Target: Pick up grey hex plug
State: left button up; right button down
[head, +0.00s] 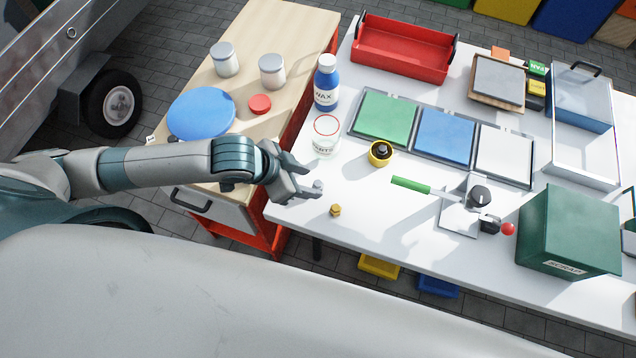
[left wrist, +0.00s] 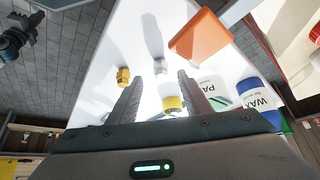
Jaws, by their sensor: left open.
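The grey hex plug (head: 318,186) is a small grey piece on the white worktop, right at the fingertips of my left gripper (head: 313,181). In the left wrist view, the plug (left wrist: 158,66) shows beyond the fingertips, roughly in line with the gap between them. My left gripper (left wrist: 160,77) is open, with nothing between its fingers. A brass-coloured hex piece (head: 335,210) stands apart on the worktop, nearer the front edge. It also shows left of the fingers in the left wrist view (left wrist: 123,76). My right gripper is not seen.
A white jar with a red ring (head: 325,136), a blue WAX bottle (head: 327,88) and a yellow-and-black round piece (head: 381,153) stand behind the plug. A green-handled tool (head: 411,185) lies to the right. The worktop around the plug is mostly clear.

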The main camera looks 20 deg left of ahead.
aim_at(317, 183)
dwell(0.3)
pick_arm(q)
jog(key=shift+w+d+f, duration=0.15)
jog(key=shift+f, duration=0.05)
jog(key=p+x, duration=0.1)
jog(key=x, duration=0.2)
jog(key=shift+w+d+f+p, duration=0.15)
jog(key=shift+w+f+p, duration=0.1)
jog(key=shift+p, duration=0.1)
jog(key=shift+w+d+f, duration=0.15)
jog(key=shift+w+f, duration=0.05)
jog(key=shift+f, duration=0.2)
grip_shut()
